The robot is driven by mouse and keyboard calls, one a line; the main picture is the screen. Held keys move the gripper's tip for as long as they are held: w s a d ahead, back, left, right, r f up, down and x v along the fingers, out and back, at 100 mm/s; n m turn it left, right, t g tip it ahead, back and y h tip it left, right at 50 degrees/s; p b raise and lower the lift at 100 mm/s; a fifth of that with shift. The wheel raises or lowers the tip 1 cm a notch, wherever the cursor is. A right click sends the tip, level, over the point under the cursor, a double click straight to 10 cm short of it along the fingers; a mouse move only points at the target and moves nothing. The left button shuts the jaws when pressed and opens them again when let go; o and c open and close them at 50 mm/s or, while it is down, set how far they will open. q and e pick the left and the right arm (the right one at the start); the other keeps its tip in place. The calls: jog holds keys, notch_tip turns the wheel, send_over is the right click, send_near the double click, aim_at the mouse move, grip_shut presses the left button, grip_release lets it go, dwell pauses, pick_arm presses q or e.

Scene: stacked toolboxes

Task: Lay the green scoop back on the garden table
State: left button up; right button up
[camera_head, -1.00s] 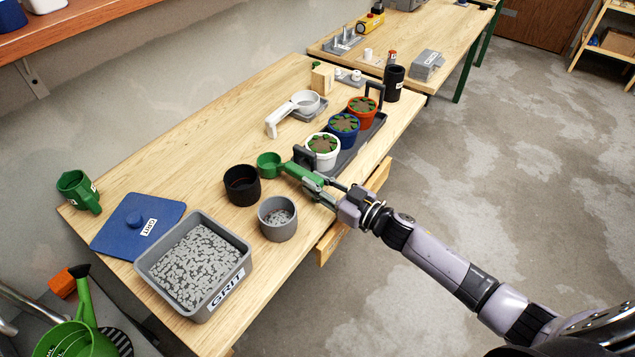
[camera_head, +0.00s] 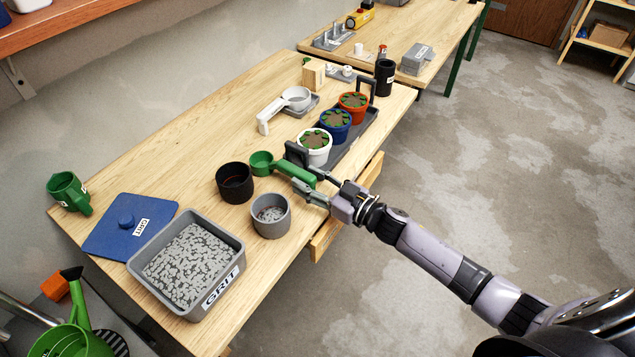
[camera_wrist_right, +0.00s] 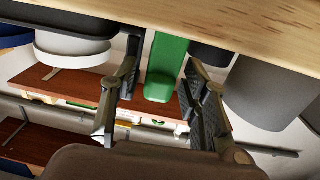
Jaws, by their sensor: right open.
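The green scoop (camera_head: 262,163) lies on the garden table (camera_head: 185,150), its round cup beside the black pot and its handle pointing toward the table's right edge. My right gripper (camera_head: 314,188) is at the handle's end with its fingers spread. In the right wrist view the green handle (camera_wrist_right: 167,68) sits between the two open fingers, with a gap visible on each side. My left gripper is not in view.
Beside the scoop are a black pot (camera_head: 235,182), a grey pot of grit (camera_head: 271,216) and a tray (camera_head: 345,150) with white, blue and orange pots. A grit bin (camera_head: 207,309), blue lid (camera_head: 110,238) and white scoop (camera_head: 270,116) are also on the table.

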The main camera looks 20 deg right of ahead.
jog(key=b+v, duration=0.3)
jog(key=v, duration=1.4)
jog(key=shift+s+r, duration=0.2)
jog(key=shift+s, duration=0.1)
jog(key=s+d+f+m+g+h, duration=0.1)
jog(key=s+d+f+m+h, duration=0.15)
jog(key=f, duration=0.75)
jog(key=s+d+f+m+g+h, duration=0.15)
jog(key=d+f+h, duration=0.25)
jog(key=f, duration=0.6)
jog(key=s+d+f+m+g+h, duration=0.1)
jog(key=s+d+f+h, duration=0.25)
jog(key=f, duration=0.75)
jog(key=s+a+f+g, duration=0.3)
jog(key=s+f+g, duration=0.1)
jog(key=s+f, duration=0.7)
jog(key=s+a+f+g, duration=0.3)
jog(key=s+a+f, duration=0.2)
jog(key=s, duration=0.4)
jog(key=s+a+f+g, duration=0.3)
jog(key=s+a+f, duration=0.2)
jog(key=s, duration=0.4)
jog(key=shift+a+f, duration=0.25)
jog(key=shift+f, duration=0.1)
